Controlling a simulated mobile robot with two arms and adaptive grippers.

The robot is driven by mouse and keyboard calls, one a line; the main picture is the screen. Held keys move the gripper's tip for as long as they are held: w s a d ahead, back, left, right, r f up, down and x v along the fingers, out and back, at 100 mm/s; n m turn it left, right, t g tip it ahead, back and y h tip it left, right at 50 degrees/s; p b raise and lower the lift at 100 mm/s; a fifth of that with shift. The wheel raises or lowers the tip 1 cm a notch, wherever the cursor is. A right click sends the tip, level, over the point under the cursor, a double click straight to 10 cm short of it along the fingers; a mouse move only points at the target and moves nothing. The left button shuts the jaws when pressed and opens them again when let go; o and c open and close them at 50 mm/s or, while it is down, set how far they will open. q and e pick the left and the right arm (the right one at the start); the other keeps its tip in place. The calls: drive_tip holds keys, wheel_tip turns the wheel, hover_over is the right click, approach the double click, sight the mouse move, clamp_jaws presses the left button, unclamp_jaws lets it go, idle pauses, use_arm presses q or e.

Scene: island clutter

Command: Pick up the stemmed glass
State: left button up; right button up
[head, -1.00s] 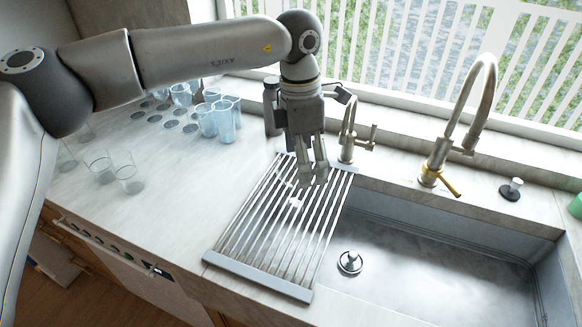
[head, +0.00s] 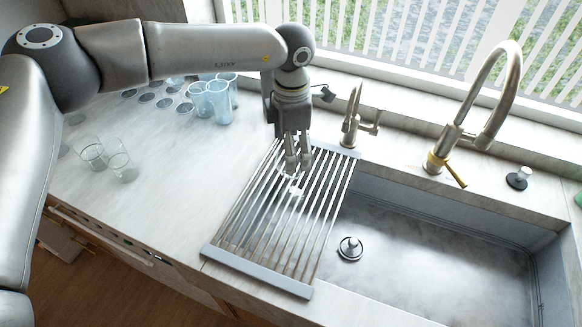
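A clear object with a pale arc and a small bright spot, seemingly the stemmed glass (head: 295,191), is on the slatted drying rack (head: 255,264). It is faint against the slats, and I cannot make out its full outline or whether it stands or lies. My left gripper (head: 298,166) points down over the rear half of the rack, right by the upper part of this glass. Its two fingers show close side by side. I cannot tell whether they touch the glass or how wide they are apart. My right gripper is not in view.
The rack spans the left end of the sink (head: 430,265). A small tap (head: 352,118) stands close right of my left gripper, and a tall faucet (head: 490,110) farther right. Bluish glasses (head: 212,100) cluster behind left; two clear tumblers (head: 121,165) stand at left. The counter between is clear.

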sight(291, 176)
use_arm(q)
wheel_tip(291, 176, down, 3)
drive_tip(key=shift+a+r+p, duration=0.1)
drive_tip(key=shift+p, duration=0.65)
drive_tip(key=shift+f, duration=0.35)
drive_tip(key=shift+c, duration=0.7)
drive_tip(key=c, duration=1.4)
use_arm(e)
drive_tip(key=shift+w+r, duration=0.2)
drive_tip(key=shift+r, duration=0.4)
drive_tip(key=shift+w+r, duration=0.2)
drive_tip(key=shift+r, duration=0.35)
use_arm(q)
drive_tip(key=shift+o, duration=0.2)
